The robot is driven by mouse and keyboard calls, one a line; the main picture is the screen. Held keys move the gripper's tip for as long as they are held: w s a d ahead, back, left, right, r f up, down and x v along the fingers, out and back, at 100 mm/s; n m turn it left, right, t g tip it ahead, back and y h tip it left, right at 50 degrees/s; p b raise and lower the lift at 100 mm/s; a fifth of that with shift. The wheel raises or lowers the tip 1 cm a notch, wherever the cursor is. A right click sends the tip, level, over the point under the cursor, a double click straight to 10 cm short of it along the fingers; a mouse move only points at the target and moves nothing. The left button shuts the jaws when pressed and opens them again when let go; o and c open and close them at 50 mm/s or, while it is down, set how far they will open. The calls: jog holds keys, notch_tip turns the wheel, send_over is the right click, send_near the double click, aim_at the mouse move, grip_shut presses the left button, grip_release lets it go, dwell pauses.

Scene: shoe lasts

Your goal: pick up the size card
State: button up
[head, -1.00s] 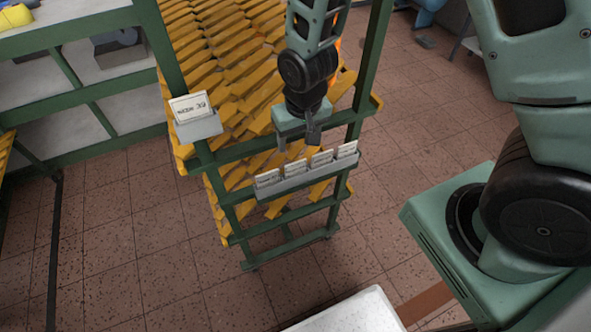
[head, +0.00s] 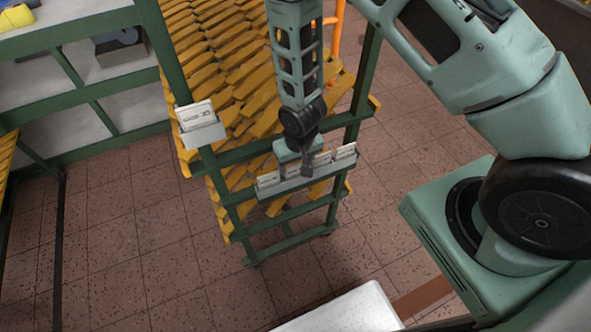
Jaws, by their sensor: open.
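Several white size cards stand in a grey rail holder (head: 293,184) on the front of a green rack; the leftmost card (head: 268,180) and the rightmost card (head: 346,151) show clearly. Another card (head: 322,158) stands just right of my gripper. My gripper (head: 293,168) is open, pointing down at the middle of this row. It partly hides the cards behind and beneath it. I cannot tell whether its fingers touch or straddle a card. A larger printed card (head: 195,114) stands in a separate grey holder (head: 204,133) on the rack's left post.
The green rack (head: 290,242) carries rows of yellow-orange shoe lasts (head: 215,65) close behind my gripper. A white surface (head: 345,312) is at the bottom. Tiled floor in front of the rack is clear.

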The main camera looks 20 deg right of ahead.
jog(key=shift+f, duration=0.3)
jog(key=c, duration=0.6)
jog(key=shift+r, duration=0.1)
